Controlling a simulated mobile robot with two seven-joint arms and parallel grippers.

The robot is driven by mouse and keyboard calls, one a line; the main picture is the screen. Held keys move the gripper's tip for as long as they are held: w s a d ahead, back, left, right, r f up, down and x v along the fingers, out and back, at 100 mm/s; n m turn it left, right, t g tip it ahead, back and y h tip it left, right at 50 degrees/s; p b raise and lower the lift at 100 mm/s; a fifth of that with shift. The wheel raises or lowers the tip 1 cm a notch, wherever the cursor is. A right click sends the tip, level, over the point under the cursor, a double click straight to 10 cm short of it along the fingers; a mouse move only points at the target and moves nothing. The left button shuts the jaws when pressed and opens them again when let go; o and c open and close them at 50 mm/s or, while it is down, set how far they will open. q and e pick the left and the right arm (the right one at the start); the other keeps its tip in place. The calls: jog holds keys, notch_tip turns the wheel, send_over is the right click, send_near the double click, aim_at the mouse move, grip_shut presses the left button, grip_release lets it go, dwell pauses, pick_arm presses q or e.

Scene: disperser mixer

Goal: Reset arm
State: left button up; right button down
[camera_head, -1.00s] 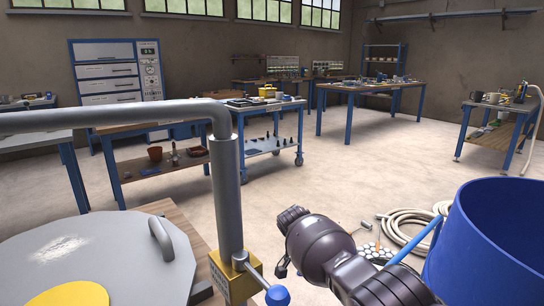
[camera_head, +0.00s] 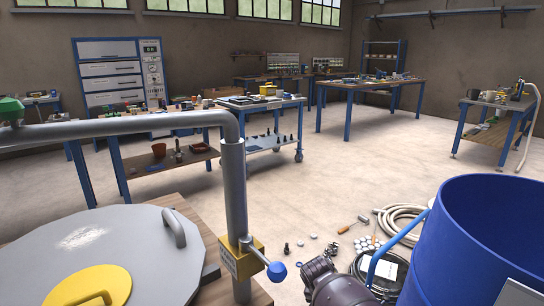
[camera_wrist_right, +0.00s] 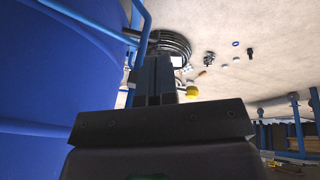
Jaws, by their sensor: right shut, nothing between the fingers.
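My right arm (camera_head: 338,288) shows at the bottom edge of the head view, left of the blue drum. Its fingers are outside that view. In the right wrist view my right gripper (camera_wrist_right: 152,82) is shut and empty, with its two dark fingers together. It is beside the blue drum (camera_wrist_right: 45,85), which fills the left of that view. The drum also shows in the head view (camera_head: 470,235). My left gripper is in neither view.
A grey lidded vessel (camera_head: 150,240) stands at the lower left, beside a grey pipe (camera_head: 234,185) with a blue-knobbed valve (camera_head: 276,270). Hoses (camera_head: 400,222) and small parts lie on the floor near the drum. Benches stand farther back; the middle floor is clear.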

jog(key=s+d+f+n+t+y+p, duration=0.2)
jog(key=s+d+p, duration=0.1)
jog(key=s, duration=0.8)
jog(key=s+d+f+n+t+y+p, duration=0.1)
jog(key=s+d+n+t+p, duration=0.15)
jog(key=s, duration=0.95)
pick_arm(q)
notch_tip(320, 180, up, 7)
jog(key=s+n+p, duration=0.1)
jog(key=p, duration=0.4)
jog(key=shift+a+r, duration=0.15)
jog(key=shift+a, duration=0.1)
pick_arm(e)
jog(key=s+d+r+t, duration=0.1)
jog(key=s+r, duration=0.3)
jog(key=s, duration=0.4)
jog(key=s+d+r+n+t, duration=0.1)
jog(key=s+d+r+t, duration=0.1)
jog(key=s+r, duration=0.3)
jog(key=s+d+r+n+t, duration=0.1)
jog(key=s+d+r, duration=0.2)
jog(key=s, duration=0.8)
notch_tip(320, 180, up, 2)
jog(key=shift+s+r+t, duration=0.2)
jog(key=shift+r+t, duration=0.05)
jog(key=shift+t, duration=0.1)
